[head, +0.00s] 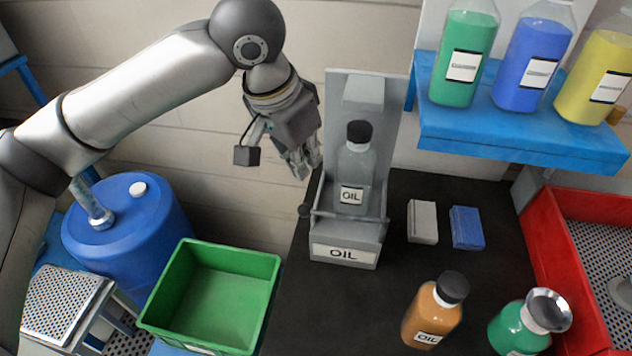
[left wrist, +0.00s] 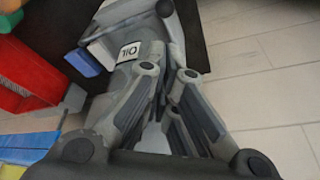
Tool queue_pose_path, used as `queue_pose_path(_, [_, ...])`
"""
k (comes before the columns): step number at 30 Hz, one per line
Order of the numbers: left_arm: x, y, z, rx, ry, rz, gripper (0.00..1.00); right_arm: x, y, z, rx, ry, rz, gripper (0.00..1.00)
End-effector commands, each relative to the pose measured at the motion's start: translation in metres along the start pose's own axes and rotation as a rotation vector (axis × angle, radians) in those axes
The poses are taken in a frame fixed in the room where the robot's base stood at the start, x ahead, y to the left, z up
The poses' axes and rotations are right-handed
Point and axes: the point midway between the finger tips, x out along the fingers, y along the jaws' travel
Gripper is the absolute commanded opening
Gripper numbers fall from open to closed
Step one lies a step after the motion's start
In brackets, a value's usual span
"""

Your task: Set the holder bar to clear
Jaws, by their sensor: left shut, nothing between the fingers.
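The grey oil holder (head: 345,252) stands on the dark bench top, with a tall back plate and an OIL label on its front. A clear, dark-capped OIL bottle (head: 352,172) stands upright in it. The holder bar (head: 347,217) runs across the front of the bottle, with a dark knob (head: 304,211) at its left end. My left gripper (head: 306,170) is shut and empty, just left of the holder and above the knob. In the left wrist view, its closed fingers (left wrist: 167,75) cover part of the holder (left wrist: 115,25). Whether they touch the holder is unclear. My right gripper is not in view.
An orange bottle (head: 433,312) and a green bottle with a funnel (head: 522,325) stand at the bench front. A white box (head: 422,222) and a blue box (head: 467,228) lie right of the holder. A blue shelf (head: 520,140) overhangs upper right; a green bin (head: 213,295) sits left.

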Motion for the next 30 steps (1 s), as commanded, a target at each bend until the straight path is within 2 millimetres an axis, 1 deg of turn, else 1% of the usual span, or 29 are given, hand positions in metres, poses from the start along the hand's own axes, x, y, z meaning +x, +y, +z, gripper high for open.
queue_pose_path(8, [0.001, 0.0, 0.0, -0.001, 0.0, 0.001, 0.0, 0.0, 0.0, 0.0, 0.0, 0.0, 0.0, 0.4])
queue_pose_path(11, [0.006, 0.0, 0.0, -0.001, -0.002, 0.002, 0.0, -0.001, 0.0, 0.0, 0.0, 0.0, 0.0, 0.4])
queue_pose_path(14, [0.018, 0.0, 0.001, -0.002, -0.004, 0.003, 0.0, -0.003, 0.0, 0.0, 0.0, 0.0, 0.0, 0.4])
queue_pose_path(21, [0.061, 0.0, 0.001, -0.002, -0.004, 0.003, 0.0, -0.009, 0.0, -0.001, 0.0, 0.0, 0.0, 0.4])
queue_pose_path(24, [0.077, 0.0, 0.001, -0.001, -0.002, 0.002, 0.0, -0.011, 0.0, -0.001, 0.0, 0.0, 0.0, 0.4])
queue_pose_path(27, [0.089, 0.001, 0.001, -0.001, -0.002, 0.003, 0.0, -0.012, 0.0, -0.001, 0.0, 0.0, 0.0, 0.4])
queue_pose_path(30, [0.097, 0.0, 0.0, 0.0, -0.001, 0.002, 0.0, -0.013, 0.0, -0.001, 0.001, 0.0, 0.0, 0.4])
